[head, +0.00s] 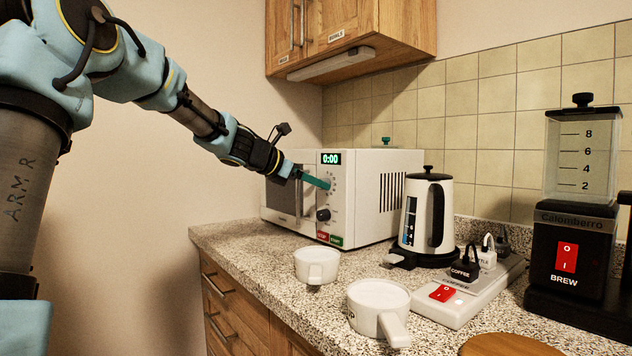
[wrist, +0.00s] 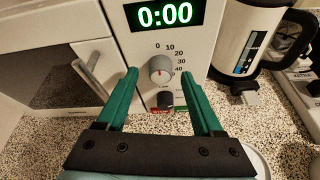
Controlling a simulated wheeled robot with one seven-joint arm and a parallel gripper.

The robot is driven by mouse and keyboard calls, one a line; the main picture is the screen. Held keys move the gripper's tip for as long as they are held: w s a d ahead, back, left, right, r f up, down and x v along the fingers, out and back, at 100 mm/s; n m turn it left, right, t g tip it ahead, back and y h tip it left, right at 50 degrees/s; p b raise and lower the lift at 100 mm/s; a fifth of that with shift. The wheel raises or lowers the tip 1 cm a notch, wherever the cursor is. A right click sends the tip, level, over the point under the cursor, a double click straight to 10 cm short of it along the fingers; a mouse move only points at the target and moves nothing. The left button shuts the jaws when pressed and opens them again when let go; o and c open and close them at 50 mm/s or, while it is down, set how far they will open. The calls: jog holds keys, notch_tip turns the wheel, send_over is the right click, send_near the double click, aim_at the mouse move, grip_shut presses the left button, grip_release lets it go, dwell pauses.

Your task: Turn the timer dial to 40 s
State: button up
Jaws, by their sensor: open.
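The microwave (head: 388,163) stands on the counter with its green display (wrist: 164,14) reading 0:00. The timer dial (wrist: 160,70) is a grey round knob with a red mark, under a printed scale with 0, 10, 20, 30 and 40. I cannot tell exactly where its mark points. My gripper (head: 315,180) is open at the control panel. In the wrist view its teal fingers lie left and right of the dial, apart from each other; I cannot tell whether they touch it. In the head view my gripper hides the dial.
A black knob (head: 323,214) sits below the dial, above the red and green buttons (head: 330,238). A kettle (head: 428,212) stands right of the microwave. Two white cups (head: 316,264) (head: 379,306) stand in front. A power strip (head: 468,292) and coffee brewer (head: 576,225) are further right.

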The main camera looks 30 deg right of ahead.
jog(key=shift+w+d+f, duration=0.15)
jog(key=shift+d+f, duration=0.1)
jog(key=shift+d, duration=0.25)
grip_shut()
dwell(0.3)
